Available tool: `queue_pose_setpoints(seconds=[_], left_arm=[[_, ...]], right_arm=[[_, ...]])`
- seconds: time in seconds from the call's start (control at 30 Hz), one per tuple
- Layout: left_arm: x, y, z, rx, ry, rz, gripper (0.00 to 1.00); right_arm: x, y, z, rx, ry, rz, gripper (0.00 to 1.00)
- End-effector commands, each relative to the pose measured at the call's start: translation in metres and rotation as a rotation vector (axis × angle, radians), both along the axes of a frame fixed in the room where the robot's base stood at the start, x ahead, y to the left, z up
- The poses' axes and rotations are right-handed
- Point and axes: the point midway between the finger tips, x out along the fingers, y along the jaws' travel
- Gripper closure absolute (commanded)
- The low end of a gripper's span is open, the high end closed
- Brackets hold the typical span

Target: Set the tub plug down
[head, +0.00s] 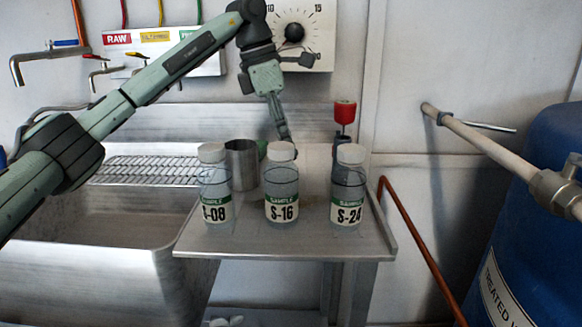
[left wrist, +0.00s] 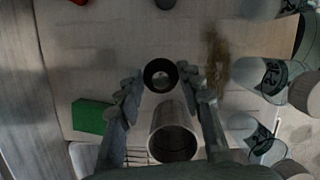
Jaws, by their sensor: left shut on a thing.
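The tub plug (left wrist: 160,74) is a dark round piece with a grey centre, between the fingertips of my left gripper in the left wrist view. My left gripper (left wrist: 166,84) is shut on it, pointing down over the steel bench. I cannot tell whether the plug touches the bench top. In the head view my left gripper (head: 286,136) reaches down behind the S-16 sample bottle (head: 282,186), which hides the plug and fingertips. My right gripper is in neither view.
Bottles S-08 (head: 215,188) and S-24 (head: 348,190) line the bench's front. A red-topped item (head: 345,112) stands behind right. A sink (head: 110,225) lies left.

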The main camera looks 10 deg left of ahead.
Motion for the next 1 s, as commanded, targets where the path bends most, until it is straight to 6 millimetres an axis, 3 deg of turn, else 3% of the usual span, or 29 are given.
queue_pose_setpoints(seconds=[0.27, 0.5, 0.87, 0.9, 1.0], left_arm=[[-0.007, -0.013, -0.016, 0.001, 0.002, 0.002, 0.85], [-0.007, -0.013, -0.047, 0.000, 0.002, 0.001, 0.85], [-0.006, -0.013, -0.052, 0.000, 0.000, 0.001, 0.85], [-0.006, -0.013, -0.052, 0.000, 0.000, 0.001, 0.61], [-0.006, -0.013, -0.052, 0.000, 0.000, 0.001, 0.48]], right_arm=[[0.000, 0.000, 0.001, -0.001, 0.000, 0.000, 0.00], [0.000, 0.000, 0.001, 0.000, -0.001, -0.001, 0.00], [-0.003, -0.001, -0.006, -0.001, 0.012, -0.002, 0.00], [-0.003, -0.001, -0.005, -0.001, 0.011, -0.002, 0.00], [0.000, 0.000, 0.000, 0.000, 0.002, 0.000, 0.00]])
